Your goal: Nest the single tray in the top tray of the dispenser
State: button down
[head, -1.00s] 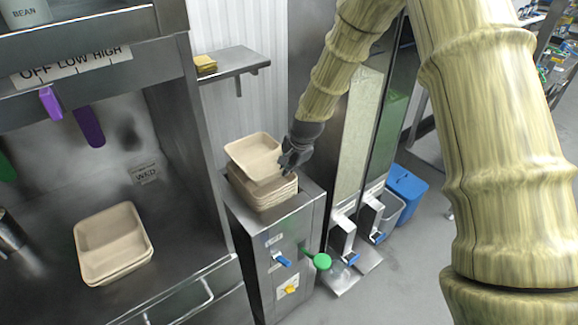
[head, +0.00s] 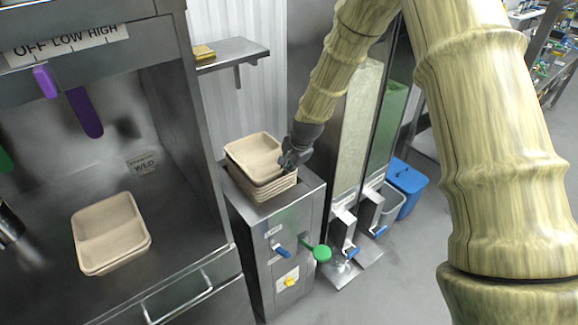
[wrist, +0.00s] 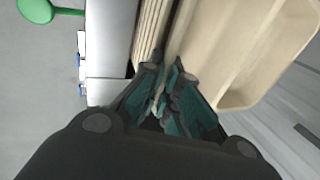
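The single tray (head: 254,156) is beige with a divider and sits just over the tray stack (head: 266,191) in the dispenser (head: 268,237). It is slightly tilted, and I cannot tell whether it touches the top tray. My gripper (head: 290,161) is at its right edge. In the wrist view, my gripper's fingers (wrist: 170,92) are closed around the rim of the single tray (wrist: 245,45). The stack's layered rims (wrist: 152,30) show close beside it. The inside of the top tray is hidden under the single tray.
Nested trays (head: 110,236) stand on the steel counter at left. A wall shelf (head: 232,54) is behind the dispenser. A green knob (head: 322,253) sticks out at its front. Tall dispensers with blue levers (head: 350,253) and a blue bin (head: 407,185) stand to the right.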

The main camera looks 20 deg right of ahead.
jog(key=shift+f, duration=0.15)
jog(key=c, duration=1.6)
grip_release()
jog(key=shift+s, duration=0.15)
jog(key=shift+o, duration=0.2)
jog(key=v, duration=1.2)
